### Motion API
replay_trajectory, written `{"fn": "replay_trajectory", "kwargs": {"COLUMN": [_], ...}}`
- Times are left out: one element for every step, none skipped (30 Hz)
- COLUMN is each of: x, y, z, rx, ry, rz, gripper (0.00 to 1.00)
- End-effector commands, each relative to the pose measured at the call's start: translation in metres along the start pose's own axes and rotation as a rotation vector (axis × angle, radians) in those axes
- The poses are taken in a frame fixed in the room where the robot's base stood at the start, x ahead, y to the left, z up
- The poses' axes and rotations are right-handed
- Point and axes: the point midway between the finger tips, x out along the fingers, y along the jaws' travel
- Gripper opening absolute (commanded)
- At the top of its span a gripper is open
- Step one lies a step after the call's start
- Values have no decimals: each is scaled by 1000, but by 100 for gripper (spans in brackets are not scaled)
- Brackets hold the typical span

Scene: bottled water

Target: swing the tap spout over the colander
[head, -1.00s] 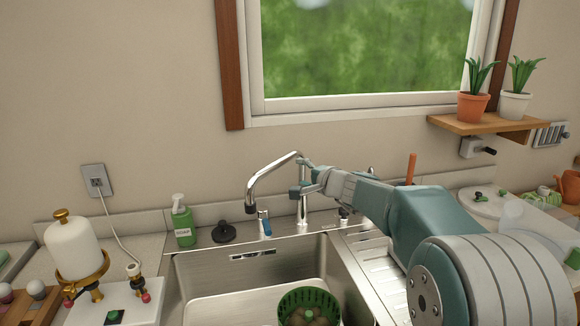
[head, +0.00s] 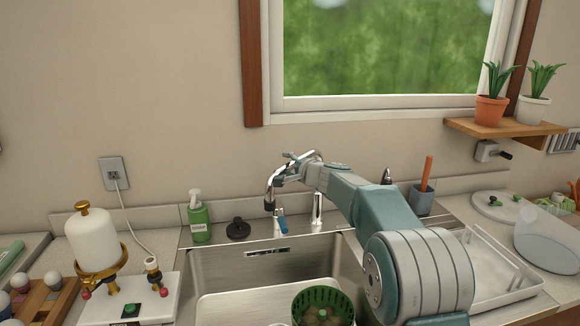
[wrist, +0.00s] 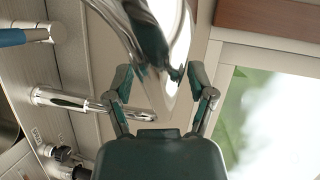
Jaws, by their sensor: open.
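The chrome tap spout (head: 270,186) arches from its post (head: 316,210) behind the sink, its tip hanging at the left above the back rim. The green colander (head: 323,305) stands in the sink at the bottom of the head view, partly cut off, with brownish round things inside. The spout tip is behind and left of it. My gripper (head: 289,165) is open at the upper part of the spout. In the wrist view, the spout (wrist: 155,35) passes large between the open fingers (wrist: 160,78); I cannot tell whether they touch it.
A soap bottle (head: 199,215) and a black plug (head: 238,229) stand behind the sink, left of the tap. A blue-handled lever (head: 281,221) is below the spout. A white dish tray (head: 495,270) lies right of my arm. The window is behind.

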Motion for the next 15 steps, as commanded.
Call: {"fn": "replay_trajectory", "kwargs": {"x": [-1, -1, -2, -3, -3, -4, -4, -4, -4, -3, -3, -2, -2, -2, -2], "y": [0, 0, 0, 0, 0, 0, 0, 0, 0, 1, 1, 1, 1, 1, 1], "z": [-2, -2, -3, -4, -5, -5, -6, -6, -6, -6, -6, -6, -6, -6, -6], "rx": [1, 1, 2, 3, 3, 4, 4, 4, 4, 4, 4, 3, 3, 3, 3], "ry": [2, 2, 2, 1, 1, 1, 1, 2, 3, 4, 5, 6, 7, 8, 9], "rz": [0, -1, -1, -2, -2, -2, -2, -2, -2, -1, -1, 0, 0, 0, 1], "gripper": [71, 62, 44, 31, 17, 0, 0, 0, 0, 0, 0, 0, 0, 0, 0]}}
